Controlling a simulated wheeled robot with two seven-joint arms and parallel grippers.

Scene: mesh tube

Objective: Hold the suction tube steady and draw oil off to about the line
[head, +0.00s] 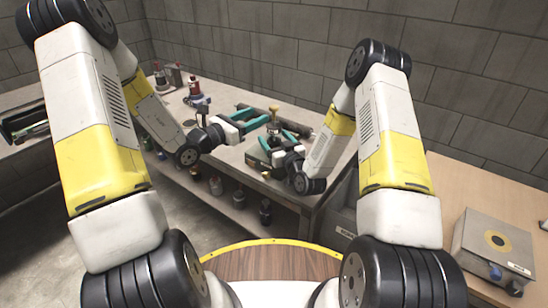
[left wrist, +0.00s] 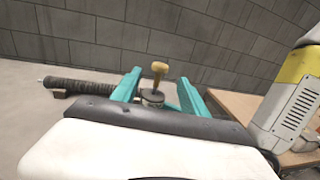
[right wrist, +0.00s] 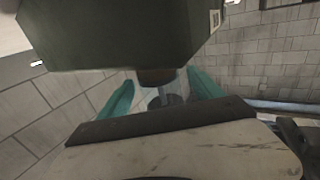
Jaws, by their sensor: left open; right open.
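A pump-like fitting with a brass knob (head: 274,110) stands upright on the bench; the knob (left wrist: 159,70) also shows in the left wrist view, above a dark cap. My left gripper (head: 256,118) is open, its teal fingers pointing toward the fitting, apart from it as far as I can tell. My right gripper (head: 270,148) is open in front of the fitting. In the right wrist view, a clear vessel (right wrist: 168,96) with a brown neck shows between its fingers. A black ribbed tube (left wrist: 80,87) lies left of the left fingers. I cannot make out the line or oil level.
A dark green box (right wrist: 110,38) fills the top of the right wrist view. Red-topped bottles (head: 194,90) stand at the bench's back left. Several bottles sit on the shelf below. A metal box (head: 492,246) stands on the right table. Block walls close off the back.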

